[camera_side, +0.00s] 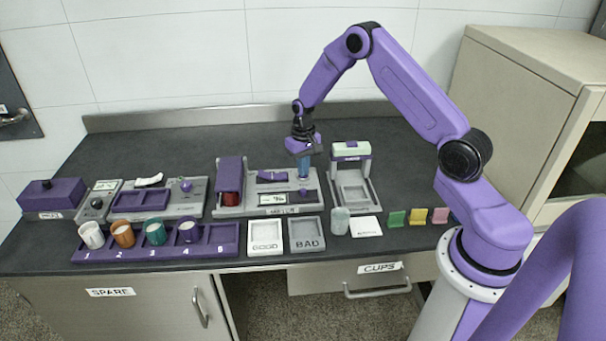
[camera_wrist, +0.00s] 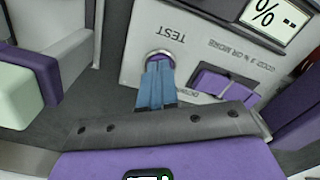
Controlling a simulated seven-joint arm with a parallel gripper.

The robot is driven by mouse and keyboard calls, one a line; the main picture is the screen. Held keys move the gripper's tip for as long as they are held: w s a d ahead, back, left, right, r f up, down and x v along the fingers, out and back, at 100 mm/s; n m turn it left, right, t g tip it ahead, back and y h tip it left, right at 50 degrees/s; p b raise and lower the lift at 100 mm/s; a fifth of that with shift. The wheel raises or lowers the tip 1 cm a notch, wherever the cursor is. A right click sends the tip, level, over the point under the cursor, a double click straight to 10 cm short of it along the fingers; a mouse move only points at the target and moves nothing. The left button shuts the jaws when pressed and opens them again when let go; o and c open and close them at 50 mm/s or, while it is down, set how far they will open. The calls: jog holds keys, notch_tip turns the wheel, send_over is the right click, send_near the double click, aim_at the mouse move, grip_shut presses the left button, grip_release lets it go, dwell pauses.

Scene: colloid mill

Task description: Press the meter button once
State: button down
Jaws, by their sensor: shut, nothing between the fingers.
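The meter (camera_side: 252,190) is a grey unit with a small screen (camera_side: 280,199) and a purple-edged slot (camera_side: 272,176). In the wrist view its screen (camera_wrist: 268,18) shows "% --". The word TEST (camera_wrist: 173,35) is printed beside a round silver ring (camera_wrist: 160,53), the button's surround. My gripper (camera_wrist: 157,66) is shut and empty, with its blue fingertips over this ring, hiding most of the button. In the side view my gripper (camera_side: 303,177) points down at the meter's back right part. I cannot tell whether the fingertips touch or press the button.
A grey and purple stand (camera_side: 352,175) is close to the right of the meter. A purple-covered unit (camera_side: 229,180) is on its left. In front are GOOD (camera_side: 265,250) and BAD (camera_side: 306,248) trays, a clear cup (camera_side: 340,222), and a purple rack (camera_side: 213,248) with several cups.

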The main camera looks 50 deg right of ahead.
notch_tip(320, 180, up, 8)
jog(key=shift+f, duration=0.25)
dwell(0.9)
jog(key=shift+a+r, duration=0.1)
jog(key=shift+r, duration=1.05)
dwell(5.0)
